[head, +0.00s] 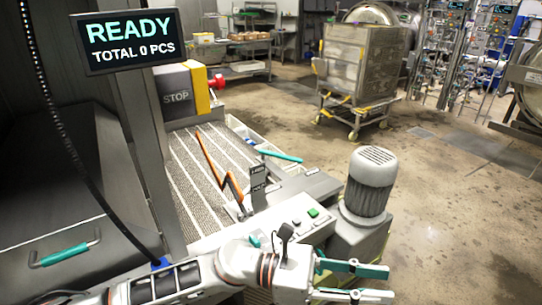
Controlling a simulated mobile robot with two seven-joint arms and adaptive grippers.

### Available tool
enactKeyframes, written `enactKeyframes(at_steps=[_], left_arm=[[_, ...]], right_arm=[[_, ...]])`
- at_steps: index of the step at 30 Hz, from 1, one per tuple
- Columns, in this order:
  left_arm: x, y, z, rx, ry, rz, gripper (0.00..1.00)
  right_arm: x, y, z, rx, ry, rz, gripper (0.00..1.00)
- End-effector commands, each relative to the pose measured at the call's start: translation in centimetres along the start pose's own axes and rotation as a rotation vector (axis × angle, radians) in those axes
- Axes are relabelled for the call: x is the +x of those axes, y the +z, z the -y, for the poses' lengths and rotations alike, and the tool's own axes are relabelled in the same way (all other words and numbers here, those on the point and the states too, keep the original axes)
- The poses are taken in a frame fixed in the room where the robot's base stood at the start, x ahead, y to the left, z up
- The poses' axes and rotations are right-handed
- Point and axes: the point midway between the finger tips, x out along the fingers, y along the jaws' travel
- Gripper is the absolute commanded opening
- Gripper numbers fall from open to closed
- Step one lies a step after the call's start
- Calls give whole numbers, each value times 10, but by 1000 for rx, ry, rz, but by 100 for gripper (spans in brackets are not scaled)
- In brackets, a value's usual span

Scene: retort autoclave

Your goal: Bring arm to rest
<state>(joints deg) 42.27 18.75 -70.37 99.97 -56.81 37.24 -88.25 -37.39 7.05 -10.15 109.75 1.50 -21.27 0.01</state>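My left arm (190,284) comes in along the bottom edge from the left. My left gripper (384,284) is at the bottom, right of the middle, and points right. Its two teal-and-grey fingers are apart with nothing between them, and the grey floor shows behind. The gripper appears in front of the grey motor housing (372,182) and its base. My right arm and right gripper do not show.
Near the arm are a control box with a green button (313,212), a striped conveyor (190,165) and a dark panel with a teal handle (65,254). A display (130,40) reads READY. A wheeled metal cart (358,65) stands behind. Floor at right is clear.

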Motion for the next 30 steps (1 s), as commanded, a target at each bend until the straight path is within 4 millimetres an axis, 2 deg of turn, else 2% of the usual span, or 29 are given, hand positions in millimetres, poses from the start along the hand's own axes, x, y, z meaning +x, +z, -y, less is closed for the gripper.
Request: enactKeyframes(at_steps=[3, 7, 10, 13, 16, 20, 23, 26, 30], left_arm=[[-9, 18, -21, -297, 128, 194, 26], [-38, 23, -52, -622, 257, 404, 26], [-71, 13, -75, -874, 349, 572, 26], [-111, -11, -94, -1124, 435, 748, 26], [-157, -48, -105, -1366, 519, 935, 26], [-220, -110, -102, -1660, 619, 1196, 26], [-265, -162, -87, -1848, 687, 1395, 26], [-305, -212, -60, -2002, 750, 1595, 26], [-353, -276, -11, -2165, 828, 1876, 26]], right_arm=[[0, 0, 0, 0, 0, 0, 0], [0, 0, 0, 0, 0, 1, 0], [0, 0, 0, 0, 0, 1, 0], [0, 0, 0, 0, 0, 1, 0], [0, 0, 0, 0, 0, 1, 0], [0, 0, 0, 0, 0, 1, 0], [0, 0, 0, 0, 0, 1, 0], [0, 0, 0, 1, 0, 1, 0], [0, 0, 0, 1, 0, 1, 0]])
